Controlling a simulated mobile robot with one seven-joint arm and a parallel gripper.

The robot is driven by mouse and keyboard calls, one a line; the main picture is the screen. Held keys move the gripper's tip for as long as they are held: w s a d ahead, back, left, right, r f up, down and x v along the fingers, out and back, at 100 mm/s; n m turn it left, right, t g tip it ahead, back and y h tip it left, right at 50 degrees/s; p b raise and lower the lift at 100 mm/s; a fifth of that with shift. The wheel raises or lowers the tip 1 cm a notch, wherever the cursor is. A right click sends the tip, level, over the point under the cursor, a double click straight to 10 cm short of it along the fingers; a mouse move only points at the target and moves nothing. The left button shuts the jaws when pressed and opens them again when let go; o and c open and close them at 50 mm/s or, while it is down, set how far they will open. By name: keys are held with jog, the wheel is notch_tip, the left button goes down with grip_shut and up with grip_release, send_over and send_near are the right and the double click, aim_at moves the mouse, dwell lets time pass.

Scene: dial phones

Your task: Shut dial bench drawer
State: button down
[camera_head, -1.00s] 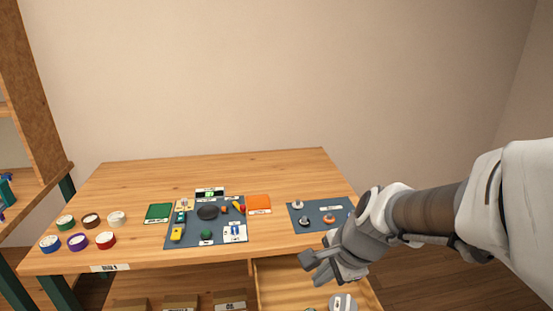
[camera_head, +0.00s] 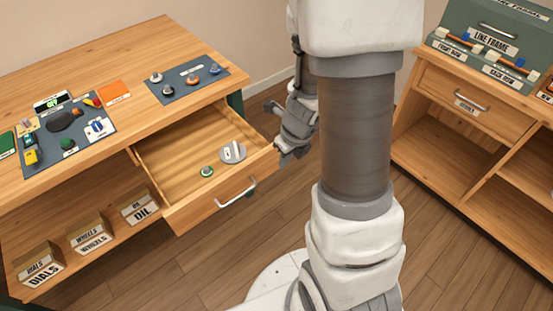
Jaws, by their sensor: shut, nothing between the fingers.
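The dial bench drawer (camera_head: 187,212) is pulled out from under the right part of the wooden bench top (camera_head: 150,50). A metal bar handle (camera_head: 237,193) is on its front. Inside lie a grey round dial part (camera_head: 233,152) and a small green-ringed part (camera_head: 207,171). My gripper (camera_head: 281,158) is shut and empty, pointing down just beyond the drawer's right front corner. It looks close to the drawer edge; I cannot tell whether it touches. My arm hides part of the floor and wall behind it.
A blue-grey mat (camera_head: 187,78) with several small parts lies on the bench above the drawer. Labelled boxes (camera_head: 92,236) stand on the lower shelf. A second wooden cabinet (camera_head: 470,110) with a green case (camera_head: 495,45) is at right.

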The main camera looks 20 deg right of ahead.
aim_at(269, 166)
jog(key=shift+w+a+f+b, duration=0.3)
jog(key=shift+w+f+b, duration=0.7)
jog(key=shift+f, duration=0.6)
jog(key=shift+w+a+f+b, duration=0.35)
jog(key=shift+w+f+b, duration=0.6)
jog(key=shift+f, duration=0.6)
jog(key=shift+w+a+f+b, duration=0.3)
jog(key=shift+w+f+b, duration=0.7)
jog(key=shift+f, duration=0.6)
jog(key=shift+w+r, duration=0.1)
jog(key=shift+w, duration=0.1)
